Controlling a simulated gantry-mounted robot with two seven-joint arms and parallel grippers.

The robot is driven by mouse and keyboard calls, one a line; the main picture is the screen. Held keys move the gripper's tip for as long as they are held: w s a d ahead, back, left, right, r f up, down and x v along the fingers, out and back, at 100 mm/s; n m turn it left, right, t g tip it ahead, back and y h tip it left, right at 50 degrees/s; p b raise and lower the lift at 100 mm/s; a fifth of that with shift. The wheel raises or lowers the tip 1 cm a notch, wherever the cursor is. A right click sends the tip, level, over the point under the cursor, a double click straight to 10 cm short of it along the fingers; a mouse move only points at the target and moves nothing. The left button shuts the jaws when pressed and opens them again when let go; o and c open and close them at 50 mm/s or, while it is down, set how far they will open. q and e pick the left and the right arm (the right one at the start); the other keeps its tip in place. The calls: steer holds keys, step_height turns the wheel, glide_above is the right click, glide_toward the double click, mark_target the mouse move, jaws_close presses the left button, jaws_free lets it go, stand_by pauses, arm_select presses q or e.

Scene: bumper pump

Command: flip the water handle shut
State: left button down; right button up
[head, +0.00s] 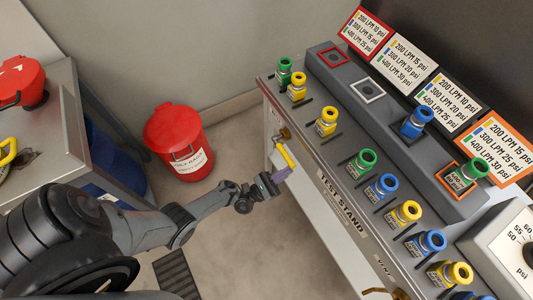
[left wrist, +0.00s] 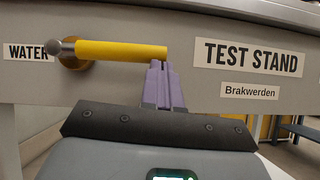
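The yellow water handle (head: 286,156) is on the front face of the test stand. In the left wrist view the handle (left wrist: 120,51) lies level, running right from its brass-coloured valve pivot (left wrist: 70,52) beside the WATER label (left wrist: 25,52). My left gripper (head: 280,174) has purple fingers, close together with nothing seen between them. In the left wrist view the left gripper's tips (left wrist: 161,68) are just below the handle's free right end. I cannot tell whether they touch it. My right gripper is not in view.
A red bucket (head: 178,145) stands on the floor left of my left gripper. A grey table (head: 62,130) is at the far left. Open floor lies between.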

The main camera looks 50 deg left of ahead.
arm_select(q)
steer(key=w+d+f+b+v, duration=0.1)
steer(key=f+b+v, duration=0.1)
steer(key=b+v, duration=0.5)
steer(key=v, duration=0.5)
steer(key=shift+s+f, duration=0.2)
steer(key=shift+f, duration=0.15)
